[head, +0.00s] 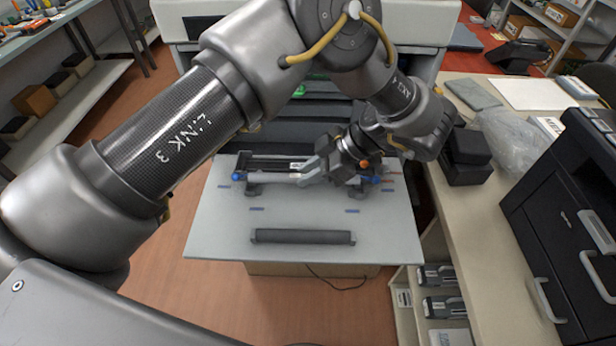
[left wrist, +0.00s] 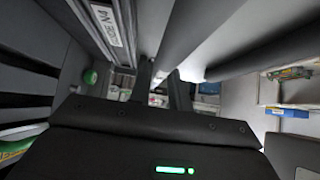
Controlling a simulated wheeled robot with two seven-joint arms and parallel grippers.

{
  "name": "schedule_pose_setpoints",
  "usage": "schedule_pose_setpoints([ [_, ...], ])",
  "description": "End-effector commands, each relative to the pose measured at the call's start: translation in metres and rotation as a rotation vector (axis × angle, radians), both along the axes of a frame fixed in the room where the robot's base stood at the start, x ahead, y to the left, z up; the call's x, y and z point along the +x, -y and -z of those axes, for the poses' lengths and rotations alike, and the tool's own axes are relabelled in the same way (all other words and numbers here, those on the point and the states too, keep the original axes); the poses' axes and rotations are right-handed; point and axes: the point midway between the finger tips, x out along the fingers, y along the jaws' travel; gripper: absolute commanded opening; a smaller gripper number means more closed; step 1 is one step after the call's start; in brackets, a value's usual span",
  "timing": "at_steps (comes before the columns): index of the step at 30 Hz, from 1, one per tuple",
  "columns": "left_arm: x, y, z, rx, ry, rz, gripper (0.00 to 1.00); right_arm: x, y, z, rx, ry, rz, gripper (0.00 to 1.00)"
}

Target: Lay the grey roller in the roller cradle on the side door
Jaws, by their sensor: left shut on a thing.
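The light grey roller (head: 270,178) with blue ends lies level, left to right, over the far part of the side door (head: 225,225). My left gripper (head: 318,173) is shut on the roller, right of its middle. The roller cradle shows as dark supports (head: 253,189) under the roller near its two ends. I cannot tell whether the roller rests in them or is just above. In the left wrist view the fingers (left wrist: 163,88) close around a grey bar (left wrist: 190,32), and its far part is hidden. My right gripper is not in view.
A dark roller (head: 303,237) lies on the near part of the door, with bare panel around it. Small blue marks lie between. A beige counter (head: 485,230) with black boxes (head: 465,155) and a black machine (head: 570,215) stands at the right.

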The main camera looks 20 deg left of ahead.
Motion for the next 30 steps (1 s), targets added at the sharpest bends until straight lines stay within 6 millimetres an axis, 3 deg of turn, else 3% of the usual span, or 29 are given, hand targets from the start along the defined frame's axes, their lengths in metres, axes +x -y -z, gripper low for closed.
schedule_pose_setpoints([
  [6, -0.001, -0.001, 0.021, -0.001, -0.002, -0.001, 0.00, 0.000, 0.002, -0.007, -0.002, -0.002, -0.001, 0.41],
  [29, -0.001, -0.001, 0.034, 0.000, -0.001, -0.001, 0.00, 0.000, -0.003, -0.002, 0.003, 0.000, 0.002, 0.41],
  [30, -0.001, -0.001, 0.034, -0.001, -0.001, -0.001, 0.24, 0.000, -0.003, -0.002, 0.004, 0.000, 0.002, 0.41],
])
